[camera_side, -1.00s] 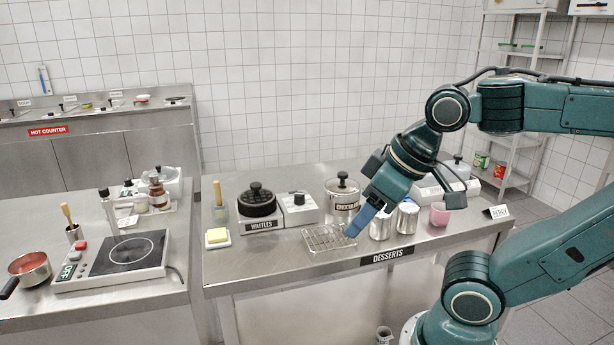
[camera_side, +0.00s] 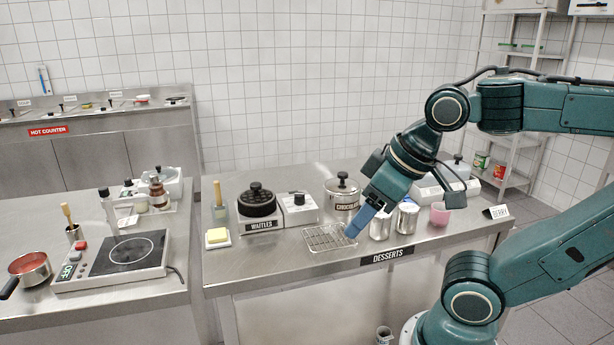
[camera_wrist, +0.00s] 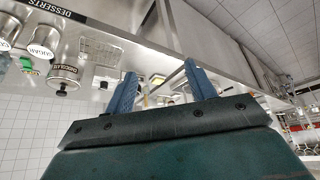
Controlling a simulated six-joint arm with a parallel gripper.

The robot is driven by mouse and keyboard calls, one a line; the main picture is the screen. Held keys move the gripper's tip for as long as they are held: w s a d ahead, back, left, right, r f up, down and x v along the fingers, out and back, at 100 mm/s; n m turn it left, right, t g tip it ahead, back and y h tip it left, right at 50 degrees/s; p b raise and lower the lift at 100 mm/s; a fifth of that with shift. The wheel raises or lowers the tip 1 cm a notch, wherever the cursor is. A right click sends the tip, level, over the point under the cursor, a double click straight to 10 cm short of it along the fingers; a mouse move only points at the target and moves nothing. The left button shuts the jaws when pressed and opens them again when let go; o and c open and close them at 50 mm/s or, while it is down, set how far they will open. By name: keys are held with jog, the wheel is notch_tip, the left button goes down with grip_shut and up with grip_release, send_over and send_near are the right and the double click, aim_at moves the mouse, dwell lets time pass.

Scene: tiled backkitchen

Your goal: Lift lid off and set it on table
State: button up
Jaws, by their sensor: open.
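A steel pot labelled CHOCOLATE (camera_side: 343,202) stands upright towards the back of the dessert counter. Its metal lid (camera_side: 342,184) with a black knob rests on top. The pot also shows upside down at the left of the wrist view (camera_wrist: 63,73), its black knob pointing down. My gripper (camera_side: 354,230) is low over the counter, in front of the pot and beside the wire rack. Its two blue fingers (camera_wrist: 160,70) are spread apart and empty in the wrist view. I cannot tell from the side view whether the fingertips touch the rack.
A wire rack (camera_side: 326,238) lies in front of the pot. Two metal canisters (camera_side: 407,218) and a pink cup (camera_side: 440,214) stand to the right. A waffle maker (camera_side: 258,208) and white box (camera_side: 298,206) are left. A butter dish (camera_side: 218,237) sits farther left. Bare counter (camera_side: 270,258) shows in front.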

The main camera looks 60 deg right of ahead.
jog(key=w+d+r+m+g, duration=0.1)
jog(key=w+d+r+m, duration=0.3)
jog(key=w+r, duration=0.55)
jog(key=m+g, duration=0.5)
jog(key=m, duration=0.9)
send_over(255, 184)
notch_tip(255, 184, down, 8)
jog(key=shift+f, duration=0.15)
jog(key=shift+f, duration=0.1)
jog(key=shift+f, duration=4.2)
